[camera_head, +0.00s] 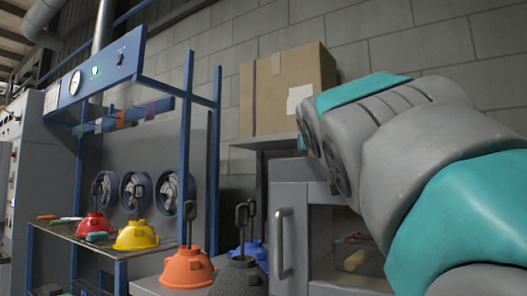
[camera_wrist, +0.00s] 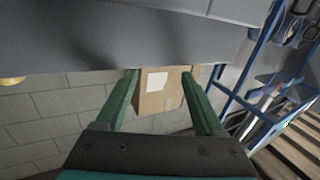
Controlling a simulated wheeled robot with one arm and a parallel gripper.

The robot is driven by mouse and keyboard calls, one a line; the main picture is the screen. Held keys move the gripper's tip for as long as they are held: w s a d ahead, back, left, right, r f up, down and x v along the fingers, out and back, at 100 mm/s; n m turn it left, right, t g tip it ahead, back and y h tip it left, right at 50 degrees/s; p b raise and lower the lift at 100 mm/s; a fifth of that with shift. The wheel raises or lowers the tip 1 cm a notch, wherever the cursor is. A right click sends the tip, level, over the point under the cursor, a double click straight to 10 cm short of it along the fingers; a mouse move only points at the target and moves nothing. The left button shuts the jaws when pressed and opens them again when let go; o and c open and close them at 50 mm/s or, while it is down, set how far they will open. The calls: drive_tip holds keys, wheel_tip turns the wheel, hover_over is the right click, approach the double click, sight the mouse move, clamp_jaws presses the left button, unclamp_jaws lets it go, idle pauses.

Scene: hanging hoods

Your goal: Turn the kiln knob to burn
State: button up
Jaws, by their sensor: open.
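A grey cabinet (camera_head: 292,200) with an upright door handle and an open-looking front stands low in the middle of the head view; it may be the kiln, but I cannot tell for sure. No knob or burn mark can be made out on it there. In the wrist view a grey surface (camera_wrist: 130,35) fills the top, and a small brass-coloured round part (camera_wrist: 12,81) shows at its left edge; I cannot tell whether it is the knob. My gripper (camera_wrist: 160,73) is open and empty, its two green fingers apart. In the head view my arm hides it.
A cardboard box (camera_head: 287,92) sits on a shelf behind the cabinet; it also shows between my fingers (camera_wrist: 158,100). A block wall is behind.

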drive_tip(key=w, duration=0.4)
drive_tip(key=w+d, duration=0.1)
drive_tip(key=shift+w+p, duration=0.35)
drive_tip(key=shift+w, duration=0.05)
clamp_jaws()
